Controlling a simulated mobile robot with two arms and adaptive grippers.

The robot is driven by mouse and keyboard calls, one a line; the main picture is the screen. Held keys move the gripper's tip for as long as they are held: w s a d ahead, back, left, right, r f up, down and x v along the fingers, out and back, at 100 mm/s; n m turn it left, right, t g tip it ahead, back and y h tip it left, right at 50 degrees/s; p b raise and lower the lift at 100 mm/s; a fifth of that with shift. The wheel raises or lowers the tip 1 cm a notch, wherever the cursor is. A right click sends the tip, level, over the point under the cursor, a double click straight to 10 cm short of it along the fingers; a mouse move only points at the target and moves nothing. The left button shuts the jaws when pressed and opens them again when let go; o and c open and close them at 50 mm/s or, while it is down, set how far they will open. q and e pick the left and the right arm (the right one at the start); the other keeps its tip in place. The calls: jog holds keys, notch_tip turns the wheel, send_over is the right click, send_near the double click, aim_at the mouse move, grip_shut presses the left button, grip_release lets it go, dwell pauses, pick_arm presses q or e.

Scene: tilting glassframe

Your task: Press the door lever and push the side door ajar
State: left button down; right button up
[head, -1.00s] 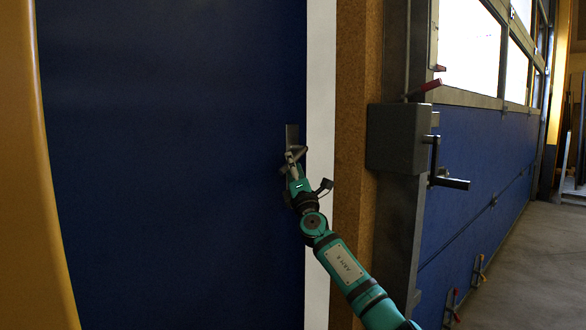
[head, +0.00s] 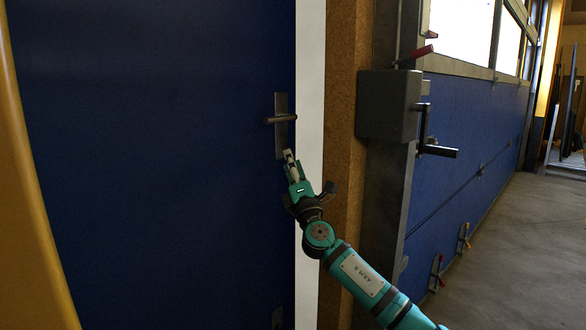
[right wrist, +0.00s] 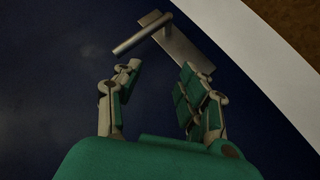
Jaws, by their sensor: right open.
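The blue side door (head: 160,160) fills the left of the head view. Its metal door lever (head: 280,119) lies about level across an upright plate (head: 282,145) near the door's right edge. The lever also shows in the right wrist view (right wrist: 141,34), beyond the fingertips. My right gripper (head: 290,157) is just below the lever, over the lower end of the plate. In the right wrist view its fingers (right wrist: 160,82) are apart with nothing between them. The door looks closed against the white frame strip (head: 309,150). My left gripper is out of view.
A brown post (head: 343,180) stands right of the door frame. A grey box (head: 388,105) with a dark crank handle (head: 437,151) juts out beside it. A yellow upright (head: 30,200) borders the left. Concrete floor (head: 510,240) lies open at the right.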

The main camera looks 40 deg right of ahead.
jog(key=shift+s+a+f, duration=0.25)
jog(key=shift+s+f, duration=0.1)
jog(key=shift+s, duration=0.15)
